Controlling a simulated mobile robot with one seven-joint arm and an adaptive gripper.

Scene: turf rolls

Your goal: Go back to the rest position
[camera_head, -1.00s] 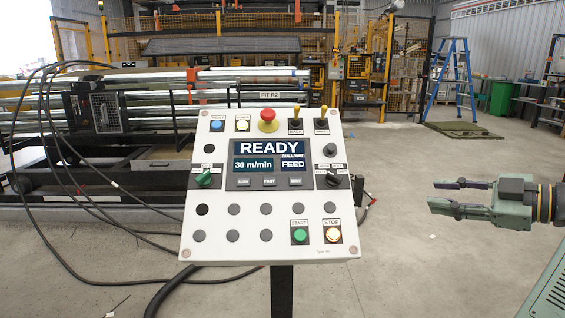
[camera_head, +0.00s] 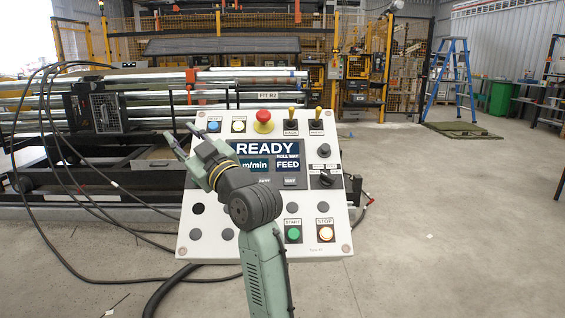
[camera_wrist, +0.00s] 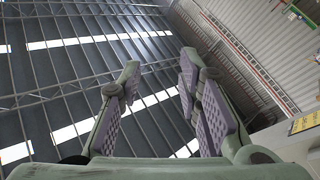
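My gripper (camera_head: 180,141) is in front of the upper left part of the white control panel (camera_head: 335,222) in the head view. Its fingers point up and to the left, and they stand apart with nothing between them. In the wrist view my gripper (camera_wrist: 158,70) is open, with the roof behind it. The panel's screen (camera_head: 262,158) reads READY and FEED, partly covered by my arm. The red mushroom button (camera_head: 263,121), green START button (camera_head: 293,234) and lit STOP button (camera_head: 325,234) show. My arm hides the left knob and some lower buttons.
Black cables (camera_head: 62,255) loop on the left beside the roller machine (camera_head: 150,110).

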